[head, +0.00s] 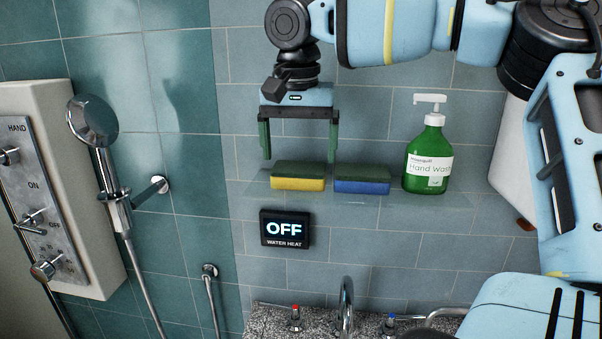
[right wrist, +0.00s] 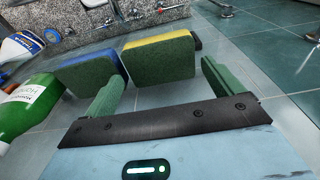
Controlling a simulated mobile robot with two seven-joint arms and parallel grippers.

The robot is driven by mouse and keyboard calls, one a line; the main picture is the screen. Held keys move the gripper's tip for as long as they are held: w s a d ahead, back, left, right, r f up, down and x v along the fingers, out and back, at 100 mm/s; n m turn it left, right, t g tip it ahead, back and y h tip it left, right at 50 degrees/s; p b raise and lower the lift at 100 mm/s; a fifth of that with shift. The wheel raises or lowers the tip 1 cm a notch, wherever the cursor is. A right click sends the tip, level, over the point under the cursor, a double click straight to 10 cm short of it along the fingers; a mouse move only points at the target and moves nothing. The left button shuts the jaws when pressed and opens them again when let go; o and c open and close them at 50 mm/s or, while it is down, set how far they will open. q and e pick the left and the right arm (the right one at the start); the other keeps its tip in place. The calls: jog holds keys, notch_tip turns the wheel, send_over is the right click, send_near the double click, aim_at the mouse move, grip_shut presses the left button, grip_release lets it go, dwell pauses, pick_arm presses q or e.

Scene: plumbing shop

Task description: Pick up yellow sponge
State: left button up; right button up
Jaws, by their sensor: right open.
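The yellow sponge (head: 298,183) with a dark green top lies on a clear glass shelf on the tiled wall. In the right wrist view the yellow sponge (right wrist: 160,57) shows its green face between and beyond the fingertips. My right gripper (head: 299,157) is open and empty, pointing down just above the yellow sponge, with one green finger near each side. In the right wrist view the right gripper (right wrist: 158,80) has its green fingers spread wide. A blue sponge (head: 361,186) lies close to the right of the yellow one. My left gripper is not in view.
A green hand wash bottle (head: 428,160) stands on the glass shelf (head: 392,200) right of the blue sponge. A water heat panel (head: 285,229) reading OFF is below. A faucet (head: 346,305) and granite counter are underneath. A shower head (head: 92,120) hangs at left.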

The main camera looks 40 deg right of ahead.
aim_at(299, 167)
jog(key=shift+w+d+f, duration=0.1)
jog(key=shift+f, duration=0.6)
jog(key=shift+w+d+f, duration=0.1)
jog(key=shift+f, duration=0.6)
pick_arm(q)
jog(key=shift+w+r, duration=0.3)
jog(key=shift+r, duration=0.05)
pick_arm(e)
jog(key=c, duration=0.6)
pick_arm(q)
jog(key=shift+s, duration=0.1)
pick_arm(e)
jog(key=shift+r, duration=0.1)
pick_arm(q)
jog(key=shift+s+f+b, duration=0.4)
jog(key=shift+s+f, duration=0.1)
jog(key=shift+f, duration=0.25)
pick_arm(e)
notch_tip(299, 167, up, 10)
jog(key=shift+f, duration=0.1)
